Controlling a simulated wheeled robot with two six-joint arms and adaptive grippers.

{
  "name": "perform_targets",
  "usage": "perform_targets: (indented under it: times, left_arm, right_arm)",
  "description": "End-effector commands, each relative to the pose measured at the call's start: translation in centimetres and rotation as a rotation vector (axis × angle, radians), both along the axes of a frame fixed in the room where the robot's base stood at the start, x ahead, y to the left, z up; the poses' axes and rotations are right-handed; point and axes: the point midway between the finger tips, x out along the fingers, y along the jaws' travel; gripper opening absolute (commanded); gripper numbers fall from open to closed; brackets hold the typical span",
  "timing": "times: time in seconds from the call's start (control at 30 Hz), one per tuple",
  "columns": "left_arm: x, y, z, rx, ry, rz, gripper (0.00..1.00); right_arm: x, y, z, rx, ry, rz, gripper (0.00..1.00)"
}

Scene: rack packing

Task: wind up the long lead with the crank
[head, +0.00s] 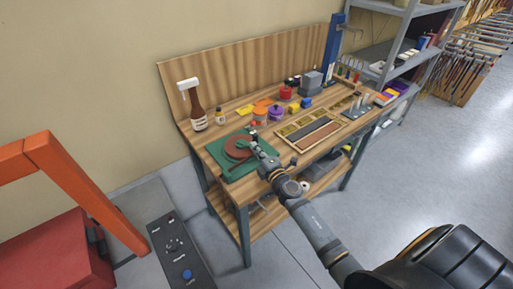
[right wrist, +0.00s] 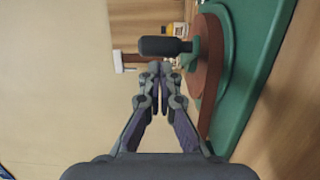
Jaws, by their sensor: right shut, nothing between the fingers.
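A reel device stands at the left front of the workbench. Its green base (head: 225,163) carries a round brown-red reel (head: 238,149); the base (right wrist: 268,60) and the reel (right wrist: 210,65) also show in the right wrist view. A dark crank handle (right wrist: 165,46) sticks out from the reel in that view. My right gripper (head: 254,143) is over the right part of the reel. Its closed fingertips (right wrist: 159,68) are near the handle with nothing between them; I cannot tell whether they touch it. I cannot make out the lead. My left gripper is not in view.
The wooden workbench (head: 288,165) holds a brown bottle (head: 197,112), a purple pot (head: 276,113), a partitioned tray (head: 309,133) and a grey block (head: 311,81). A wooden back panel (head: 250,70) stands behind. A red-orange frame (head: 85,185) is at the left.

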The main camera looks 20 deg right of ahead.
Motion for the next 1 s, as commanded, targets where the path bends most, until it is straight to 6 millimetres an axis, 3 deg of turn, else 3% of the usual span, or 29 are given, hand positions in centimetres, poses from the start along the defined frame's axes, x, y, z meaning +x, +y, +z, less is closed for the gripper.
perform_targets:
  times: [0.4, 0.67, 1.0]
  left_arm:
    - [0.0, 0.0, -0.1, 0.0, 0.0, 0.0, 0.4]
    - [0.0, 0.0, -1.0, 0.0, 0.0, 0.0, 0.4]
    - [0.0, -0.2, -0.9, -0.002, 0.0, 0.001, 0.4]
  right_arm:
    - [0.4, -0.4, 0.0, 0.0, 0.001, 0.001, 0.0]
    - [1.4, -2.0, -0.1, -0.003, -0.001, 0.117, 0.0]
    - [1.4, -2.0, 0.0, 0.001, 0.0, 0.13, 0.0]
